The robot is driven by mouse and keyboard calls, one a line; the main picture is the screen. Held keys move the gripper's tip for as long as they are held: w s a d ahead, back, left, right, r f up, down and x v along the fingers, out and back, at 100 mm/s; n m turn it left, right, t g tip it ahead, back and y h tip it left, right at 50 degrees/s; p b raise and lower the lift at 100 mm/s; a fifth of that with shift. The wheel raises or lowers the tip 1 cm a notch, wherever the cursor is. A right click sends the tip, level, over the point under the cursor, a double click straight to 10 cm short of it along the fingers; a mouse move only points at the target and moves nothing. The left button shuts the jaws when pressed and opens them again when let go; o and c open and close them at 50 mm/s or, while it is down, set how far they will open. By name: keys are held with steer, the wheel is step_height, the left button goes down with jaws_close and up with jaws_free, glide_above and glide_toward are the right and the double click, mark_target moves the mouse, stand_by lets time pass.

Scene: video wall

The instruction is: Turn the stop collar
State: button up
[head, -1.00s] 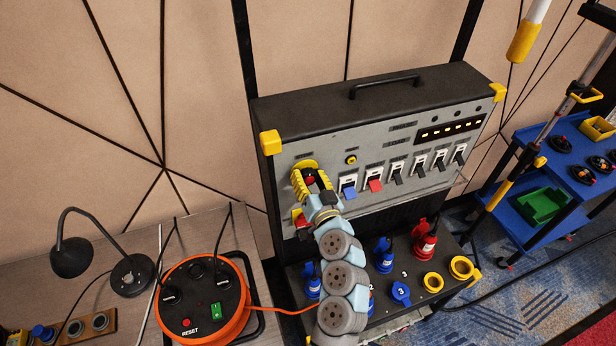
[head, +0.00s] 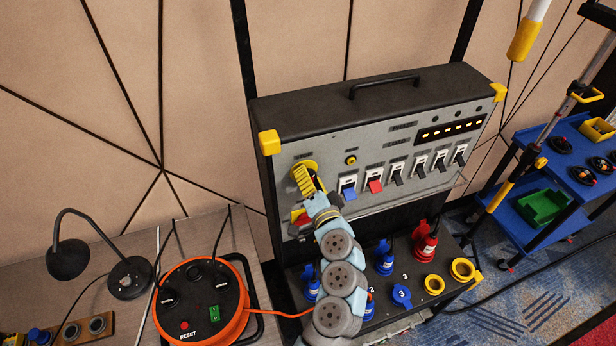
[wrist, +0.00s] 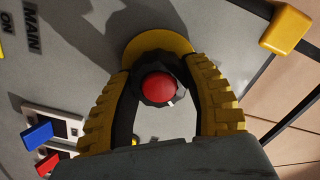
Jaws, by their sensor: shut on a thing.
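The stop collar (wrist: 153,104) is a dark ribbed ring around a red stop button (wrist: 157,87), with a small white mark at its lower right in the wrist view. Behind it is a round yellow plate (wrist: 158,46) on the grey panel. My gripper (wrist: 166,80) has yellow ribbed fingers, one on each side of the collar, and is shut on it. In the head view my gripper (head: 304,180) is at the panel's left end, and its fingers hide the collar and button there.
The grey panel (head: 375,215) carries a row of switches, including a blue switch (head: 348,188) and a red switch (head: 375,186), right of my gripper. Blue and red plugs stand on the shelf below. An orange cable reel (head: 240,322) sits on the table at left.

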steer(key=shift+f, duration=0.15)
steer(key=o, duration=1.2)
steer(key=v, duration=1.2)
steer(key=shift+w, duration=0.1)
